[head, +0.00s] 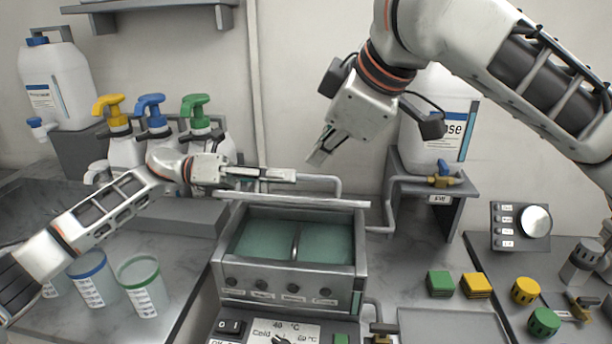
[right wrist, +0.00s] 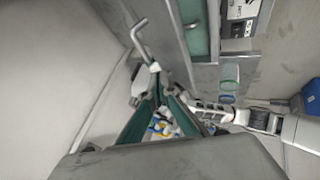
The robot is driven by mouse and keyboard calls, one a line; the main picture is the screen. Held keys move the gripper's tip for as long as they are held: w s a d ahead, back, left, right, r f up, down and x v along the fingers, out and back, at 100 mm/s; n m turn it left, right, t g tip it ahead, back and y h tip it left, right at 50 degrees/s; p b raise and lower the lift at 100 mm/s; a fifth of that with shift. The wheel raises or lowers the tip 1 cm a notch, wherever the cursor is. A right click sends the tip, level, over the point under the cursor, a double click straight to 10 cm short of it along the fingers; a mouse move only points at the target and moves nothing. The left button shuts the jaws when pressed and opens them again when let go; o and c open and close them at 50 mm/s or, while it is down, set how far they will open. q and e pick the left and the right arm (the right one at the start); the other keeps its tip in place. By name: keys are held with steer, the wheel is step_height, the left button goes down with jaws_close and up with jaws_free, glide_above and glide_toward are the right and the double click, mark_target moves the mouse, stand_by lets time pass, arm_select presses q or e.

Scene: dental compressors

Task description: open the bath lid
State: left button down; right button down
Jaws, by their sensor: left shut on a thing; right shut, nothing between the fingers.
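The bath (head: 290,280) stands mid-bench, with teal inside showing on both sides of a grey bar. The bath lid (head: 290,201) appears raised at the rear, seen nearly edge-on. A bent grey handle (head: 325,180) rises behind its edge; it also shows in the right wrist view (right wrist: 142,45). My left gripper (head: 285,175) is shut at the handle's left part; the exact contact is partly hidden. My right gripper (head: 318,158) is shut and empty, above and behind the bath, apart from the handle. Its fingers (right wrist: 160,92) fill the lower middle of the right wrist view.
Pump bottles (head: 150,140) stand behind my left arm, and graduated cups (head: 142,285) stand in front of it. A large jug (head: 450,115) sits on a stand with a tap (head: 443,177) at right. Green and yellow blocks (head: 440,284) lie right of the bath.

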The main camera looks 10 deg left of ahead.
mark_target(305, 176)
steer(key=shift+w+d+r, duration=0.2)
steer(key=shift+d, duration=0.2)
steer(key=x, duration=0.9)
steer(key=shift+w+f, duration=0.25)
steer(key=shift+w, duration=0.05)
steer(key=shift+w+d+r, duration=0.15)
steer(key=shift+w+r, duration=0.1)
steer(key=shift+w, duration=0.5)
arm_select(q)
steer(key=shift+s+d, duration=0.1)
arm_select(e)
steer(key=shift+w, duration=0.1)
